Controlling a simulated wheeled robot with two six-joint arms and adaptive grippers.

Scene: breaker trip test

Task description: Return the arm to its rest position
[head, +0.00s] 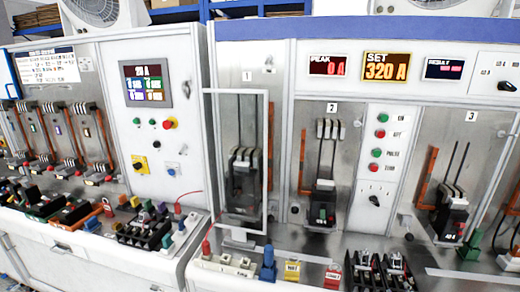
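Neither of my grippers nor either arm shows in the head view. The test bench (330,50) fills the middle and right, with numbered bays 1, 2 and 3. Bay 1 has a clear framed door (265,95) in front of a dark breaker (243,180). A breaker (322,203) stands upright in bay 2 and another (450,213) in bay 3. The displays read PEAK 0 A (329,66) and SET 320 A (387,67). The RESULT display (444,69) is too small to read.
A control cabinet (190,60) with a screen (147,84) stands left of the bench. Several breakers and coloured parts crowd the left ledge. Dark breakers (380,274), a blue part (267,264) and yellow and red tags lie along the bench front. Orange bars (427,177) flank the bays.

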